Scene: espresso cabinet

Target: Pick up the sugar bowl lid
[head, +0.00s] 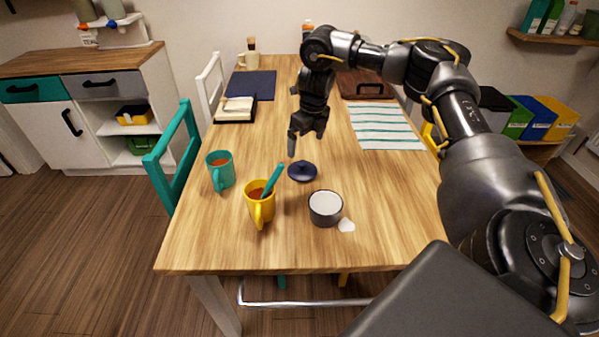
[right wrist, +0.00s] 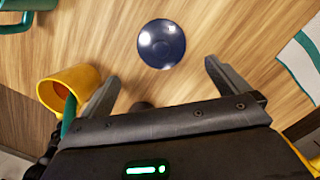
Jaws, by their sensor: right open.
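The sugar bowl lid (head: 302,171) is a dark blue, round, shallow disc lying on the wooden table, behind the sugar bowl. It also shows in the right wrist view (right wrist: 161,44), beyond the fingertips and roughly centred between them. The sugar bowl (head: 325,208) is dark grey and uncovered, with white contents. My right gripper (head: 306,142) is open and empty above the table, a little behind the lid and apart from it. Its two fingers also show in the right wrist view (right wrist: 160,82). My left gripper is not in view.
A yellow mug (head: 260,207) with a teal spoon and a teal mug (head: 220,173) stand left of the lid. A small white piece (head: 346,225) lies beside the bowl. A striped cloth (head: 386,127) lies behind right. The table between lid and cloth is clear.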

